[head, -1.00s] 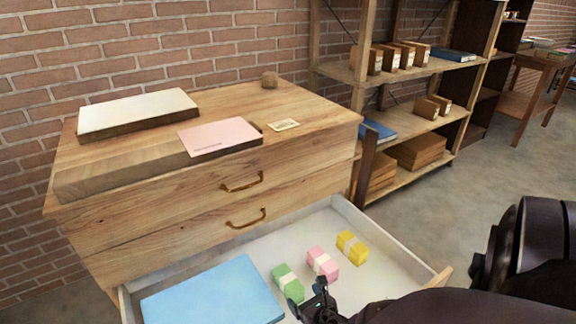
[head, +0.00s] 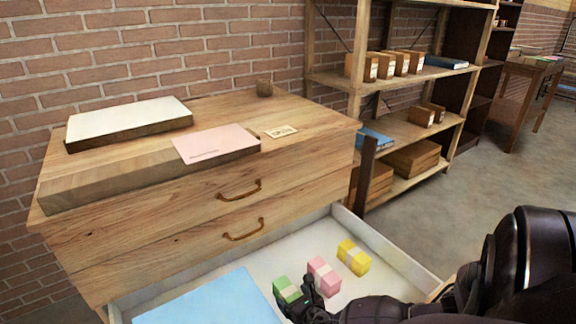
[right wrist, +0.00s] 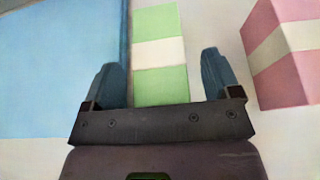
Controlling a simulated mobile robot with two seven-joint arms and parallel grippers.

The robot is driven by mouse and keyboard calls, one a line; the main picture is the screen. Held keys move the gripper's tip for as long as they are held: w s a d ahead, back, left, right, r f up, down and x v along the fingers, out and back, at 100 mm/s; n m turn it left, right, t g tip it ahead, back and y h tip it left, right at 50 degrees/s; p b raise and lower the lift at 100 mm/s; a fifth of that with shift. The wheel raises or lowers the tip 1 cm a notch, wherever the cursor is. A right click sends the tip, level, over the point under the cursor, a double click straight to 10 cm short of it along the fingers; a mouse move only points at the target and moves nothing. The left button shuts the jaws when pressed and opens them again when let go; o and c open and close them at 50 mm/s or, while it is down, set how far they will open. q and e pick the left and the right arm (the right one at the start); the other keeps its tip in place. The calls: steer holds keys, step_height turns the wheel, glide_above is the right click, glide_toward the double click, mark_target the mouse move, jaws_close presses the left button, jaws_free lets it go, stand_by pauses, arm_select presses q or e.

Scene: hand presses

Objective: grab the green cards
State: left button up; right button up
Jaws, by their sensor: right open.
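The green cards (head: 287,289) are a small green bundle with a white band, lying in the open drawer. In the right wrist view the green cards (right wrist: 159,55) lie ahead of my right gripper, in line with the gap between its fingers. My right gripper (head: 308,291) is at the near side of the bundle in the head view. It is open in the right wrist view (right wrist: 160,80), with one finger to each side of the bundle's near end. I cannot tell whether it touches the cards. My left gripper is not in view.
A pink bundle (head: 324,275) lies close to the right of the green one, and a yellow bundle (head: 353,257) beyond it. A blue folder or board (head: 215,300) lies left of the green cards. The drawer wall (head: 385,240) bounds the right side.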

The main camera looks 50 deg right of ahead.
steer(key=c, duration=1.2)
